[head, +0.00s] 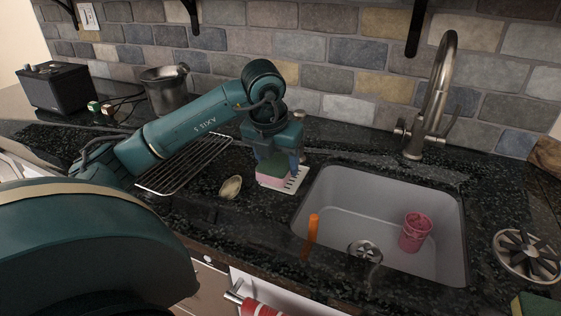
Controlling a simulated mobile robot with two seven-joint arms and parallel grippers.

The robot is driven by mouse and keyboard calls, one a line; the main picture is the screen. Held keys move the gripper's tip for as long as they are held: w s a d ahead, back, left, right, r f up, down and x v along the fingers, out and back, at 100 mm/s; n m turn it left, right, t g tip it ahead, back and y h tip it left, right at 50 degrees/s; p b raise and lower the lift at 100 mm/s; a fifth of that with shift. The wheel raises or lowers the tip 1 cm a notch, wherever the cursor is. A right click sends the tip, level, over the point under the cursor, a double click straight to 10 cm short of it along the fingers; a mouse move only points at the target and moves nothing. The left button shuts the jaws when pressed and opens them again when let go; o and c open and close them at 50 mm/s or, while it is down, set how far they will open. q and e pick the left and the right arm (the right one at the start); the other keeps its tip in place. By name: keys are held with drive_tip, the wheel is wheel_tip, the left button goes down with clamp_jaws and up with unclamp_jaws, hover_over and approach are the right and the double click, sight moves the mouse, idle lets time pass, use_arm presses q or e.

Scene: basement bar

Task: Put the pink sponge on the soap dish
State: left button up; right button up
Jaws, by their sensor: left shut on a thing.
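The pink sponge (270,180), with a green upper layer, is in my left gripper (279,167), which points down beside the sink's left rim. The gripper is shut on the sponge and hides part of it. The white slotted soap dish (297,182) lies on the dark counter directly under and to the right of the sponge. The sponge overlaps the dish in the picture; I cannot tell whether it rests on it or hangs just above. My right gripper is not in view.
The grey sink (449,246) with a pink cup (415,232) is to the right, under a tall faucet (437,92). A wire rack (183,166) and small oval object (231,187) lie left of the dish.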

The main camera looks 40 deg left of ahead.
sight(280, 170)
use_arm(q)
drive_tip(key=shift+w+a, duration=0.25)
drive_tip(key=shift+w, duration=0.55)
drive_tip(key=shift+f, duration=1.75)
drive_tip(key=shift+f, duration=0.2)
drive_tip(key=o, duration=0.9)
drive_tip(key=shift+o, duration=0.2)
drive_tip(key=v, duration=1.2)
drive_tip(key=shift+r+p, duration=0.25)
drive_tip(key=shift+p, duration=0.05)
